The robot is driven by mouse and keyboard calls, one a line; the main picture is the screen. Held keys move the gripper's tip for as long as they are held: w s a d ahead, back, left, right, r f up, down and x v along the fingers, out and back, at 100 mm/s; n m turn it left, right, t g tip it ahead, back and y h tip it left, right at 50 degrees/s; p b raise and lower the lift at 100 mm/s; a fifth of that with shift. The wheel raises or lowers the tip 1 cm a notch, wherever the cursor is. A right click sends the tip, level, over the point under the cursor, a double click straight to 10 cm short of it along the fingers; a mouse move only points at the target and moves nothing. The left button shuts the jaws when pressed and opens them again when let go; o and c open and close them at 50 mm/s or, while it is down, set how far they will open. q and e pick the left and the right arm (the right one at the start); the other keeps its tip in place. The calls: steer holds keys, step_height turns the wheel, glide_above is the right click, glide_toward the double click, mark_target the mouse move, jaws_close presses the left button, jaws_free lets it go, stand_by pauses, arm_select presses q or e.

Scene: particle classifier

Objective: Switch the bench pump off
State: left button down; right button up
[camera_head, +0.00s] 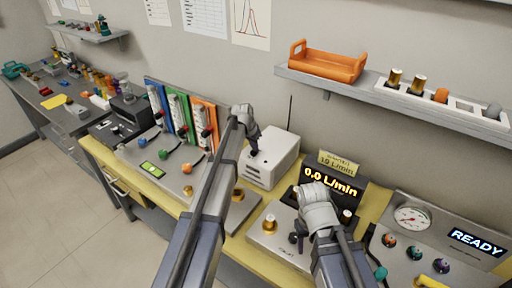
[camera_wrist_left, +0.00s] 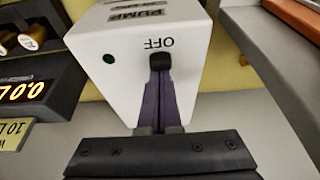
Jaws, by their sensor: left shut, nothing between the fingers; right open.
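The bench pump (camera_head: 276,160) is a white box with a thin dark rod rising at its back. In the left wrist view, the pump (camera_wrist_left: 120,90) shows a PUMP label, the word OFF, a dark round spot and a small black switch (camera_wrist_left: 160,60). My right gripper (camera_head: 297,240) is open over the grey unit with brass knobs, away from the pump.
A flow display (camera_head: 331,184) reading 0.0 L/min stands right of the pump. A panel of coloured tubes (camera_head: 184,112) stands to its left. A gauge console (camera_head: 440,240) reading READY is at the right. A wall shelf (camera_head: 350,92) holds an orange tray.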

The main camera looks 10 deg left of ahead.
arm_select(q)
steer(key=shift+w+d, duration=0.15)
steer(key=shift+w, duration=0.25)
steer(key=w, duration=0.2)
steer(key=w+d, duration=0.1)
steer(key=shift+w+d+r, duration=0.1)
steer(key=shift+r, duration=0.15)
steer(key=p+v, duration=0.9)
steer(key=shift+s+r, duration=0.25)
steer(key=shift+s, duration=0.05)
